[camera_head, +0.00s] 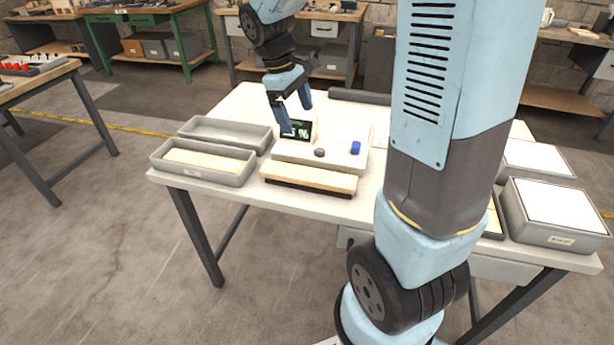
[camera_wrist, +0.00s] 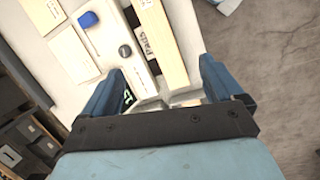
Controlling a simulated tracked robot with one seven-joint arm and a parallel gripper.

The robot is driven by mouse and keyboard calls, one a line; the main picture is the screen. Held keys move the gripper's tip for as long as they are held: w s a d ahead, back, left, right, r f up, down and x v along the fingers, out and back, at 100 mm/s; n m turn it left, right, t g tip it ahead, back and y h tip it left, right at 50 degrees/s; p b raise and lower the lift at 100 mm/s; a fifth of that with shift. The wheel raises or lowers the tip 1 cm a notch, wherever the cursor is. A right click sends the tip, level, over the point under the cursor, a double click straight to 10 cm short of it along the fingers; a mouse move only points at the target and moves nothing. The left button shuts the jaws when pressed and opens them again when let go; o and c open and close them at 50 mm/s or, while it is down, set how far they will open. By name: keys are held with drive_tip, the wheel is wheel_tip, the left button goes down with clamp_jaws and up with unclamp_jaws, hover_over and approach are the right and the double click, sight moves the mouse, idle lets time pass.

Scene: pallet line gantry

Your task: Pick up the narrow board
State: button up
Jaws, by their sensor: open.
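A long, narrow pale wooden board (camera_head: 310,177) lies along the front edge of the table, with a dark strip below it. My gripper (camera_head: 296,114) is open and empty above the table, behind that board and near a small dark display (camera_head: 297,130). Its two blue fingers (camera_wrist: 160,75) are spread in the wrist view. I cannot tell its exact height over the table.
A light platform (camera_head: 338,173) behind the board bears a blue piece (camera_head: 355,147) and a dark round piece (camera_head: 320,152). Two grey trays stand left, one empty (camera_head: 228,124), one (camera_head: 238,178) holding a pale panel. White-topped grey bins (camera_head: 562,236) stand right. My arm hides the table's middle right.

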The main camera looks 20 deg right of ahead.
drive_tip(key=w+a+f+n+g, duration=0.1)
drive_tip(key=w+f+n, duration=0.1)
drive_tip(key=w+f, duration=0.35)
drive_tip(key=h, duration=0.1)
hover_over(308, 174)
drive_tip(key=w+a, duration=0.2)
drive_tip(key=a, duration=0.1)
drive_tip(key=shift+n+g, duration=0.4)
drive_tip(key=f, duration=0.9)
drive_tip(key=shift+d+f, duration=0.25)
drive_tip(key=shift+f, duration=0.05)
drive_tip(key=shift+x, duration=2.8)
drive_tip(key=shift+s+d+r, duration=0.1)
drive_tip(key=shift+d, duration=0.1)
drive_tip(key=c, duration=1.3)
drive_tip(key=shift+r, duration=0.1)
